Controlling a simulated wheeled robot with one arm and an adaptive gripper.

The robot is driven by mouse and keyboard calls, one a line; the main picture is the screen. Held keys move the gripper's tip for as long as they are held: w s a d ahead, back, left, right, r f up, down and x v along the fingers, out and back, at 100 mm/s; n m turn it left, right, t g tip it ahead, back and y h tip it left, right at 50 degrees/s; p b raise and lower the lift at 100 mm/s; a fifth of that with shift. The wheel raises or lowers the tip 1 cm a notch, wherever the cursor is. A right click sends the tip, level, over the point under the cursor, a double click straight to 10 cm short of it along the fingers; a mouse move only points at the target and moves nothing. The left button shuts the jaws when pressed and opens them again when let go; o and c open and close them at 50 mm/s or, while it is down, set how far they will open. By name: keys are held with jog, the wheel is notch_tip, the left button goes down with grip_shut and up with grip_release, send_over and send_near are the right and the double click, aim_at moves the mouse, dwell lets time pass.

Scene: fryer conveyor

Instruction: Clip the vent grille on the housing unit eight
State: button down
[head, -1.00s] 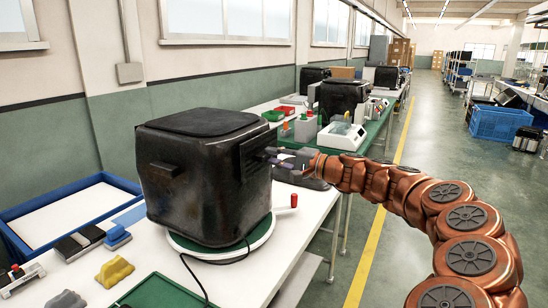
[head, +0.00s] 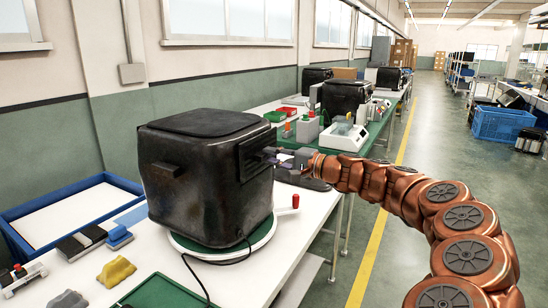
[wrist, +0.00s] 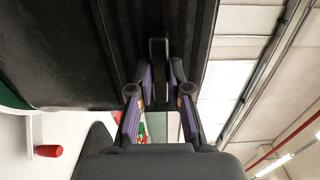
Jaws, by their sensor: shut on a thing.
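The housing unit (head: 205,185) is a black, rounded box on a round green-and-white turntable (head: 262,238) on the near bench. The vent grille (head: 254,154) is a dark slatted panel lying against the housing's right face. It also shows in the wrist view as a dark ribbed panel (wrist: 195,30). My gripper (head: 274,155) reaches in from the right and is shut on the grille's raised tab; the wrist view shows the fingers (wrist: 158,78) on both sides of that tab. Whether the grille's back edge is seated flush is hidden.
A red-ended lever (head: 295,201) sticks out beside the turntable. A black cable runs at the front. The aisle on the right is free.

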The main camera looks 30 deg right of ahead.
jog(key=shift+w+a, duration=0.35)
jog(key=shift+w, duration=0.15)
dwell(0.5)
jog(key=shift+v, duration=0.8)
dwell(0.5)
jog(key=shift+w+a+b, duration=0.3)
jog(key=shift+b, duration=0.45)
dwell(1.6)
jog(key=shift+x, duration=1.1)
dwell(1.3)
jog(key=shift+s+d, duration=0.2)
jog(key=shift+s, duration=0.15)
dwell(0.6)
